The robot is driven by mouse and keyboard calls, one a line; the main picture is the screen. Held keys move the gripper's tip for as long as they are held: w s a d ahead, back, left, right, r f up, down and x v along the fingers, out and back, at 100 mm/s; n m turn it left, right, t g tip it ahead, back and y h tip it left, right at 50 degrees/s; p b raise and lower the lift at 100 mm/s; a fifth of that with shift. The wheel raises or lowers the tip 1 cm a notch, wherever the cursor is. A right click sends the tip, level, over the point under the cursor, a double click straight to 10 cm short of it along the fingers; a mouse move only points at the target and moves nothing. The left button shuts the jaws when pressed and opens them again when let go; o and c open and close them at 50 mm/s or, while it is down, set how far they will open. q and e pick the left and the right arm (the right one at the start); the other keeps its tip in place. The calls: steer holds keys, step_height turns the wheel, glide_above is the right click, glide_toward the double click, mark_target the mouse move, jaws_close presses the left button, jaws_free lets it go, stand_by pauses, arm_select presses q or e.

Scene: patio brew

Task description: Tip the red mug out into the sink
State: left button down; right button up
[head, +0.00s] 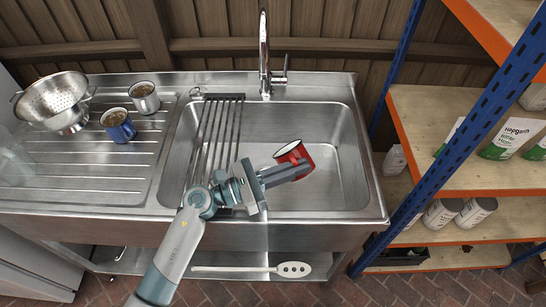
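The red mug (305,153) with a white rim is over the sink basin (335,180), tilted, its rim up and to the left. My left gripper (298,170) reaches in from the lower left and its fingers meet the mug's lower side. It looks shut on the mug, though the exact contact is small and partly hidden. The mug's inside is mostly hidden, so its contents cannot be told. My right gripper is not in view.
A rack (216,135) lies across the basin's left part. The tap (264,55) stands behind the basin. A blue mug (118,127), a white mug (145,98) and a colander (52,98) stand on the drainboard. A shelf unit with a blue post (440,170) is at the right.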

mark_target(291, 159)
arm_select(q)
steer(key=shift+w+a+r+n+t+h+p, duration=0.25)
steer(key=shift+r+n+p, duration=0.15)
steer(key=shift+r+n, duration=0.25)
steer(key=shift+w+a+r+n+t+h+p, duration=0.2)
steer(key=shift+r+n+p, duration=0.25)
steer(key=shift+n, duration=0.3)
steer(key=shift+w+a+r+n, duration=0.25)
steer(key=shift+r+n, duration=0.05)
steer(key=shift+n, duration=0.2)
steer(key=shift+w+a+r+n+t+p, duration=0.25)
steer(key=shift+n+t+p, duration=0.1)
steer(key=shift+n+p, duration=0.2)
steer(key=shift+w+a+r+n+t+p, duration=0.45)
steer(key=shift+w+a+n+p, duration=0.25)
steer(key=shift+n, duration=0.25)
steer(key=shift+w+a+r+n+t+p, duration=0.25)
steer(key=shift+r+n+t+p, duration=0.1)
steer(key=shift+r+n, duration=0.2)
steer(key=shift+w+a+r+n+t+p, duration=0.25)
steer(key=shift+r+n+t+p, duration=0.15)
steer(key=shift+r, duration=0.2)
steer(key=shift+w+a+n, duration=0.25)
steer(key=shift+n, duration=0.5)
steer(key=shift+r+t, duration=0.15)
steer(key=shift+t, duration=0.15)
steer(key=shift+n, duration=0.4)
steer(key=shift+r, duration=0.1)
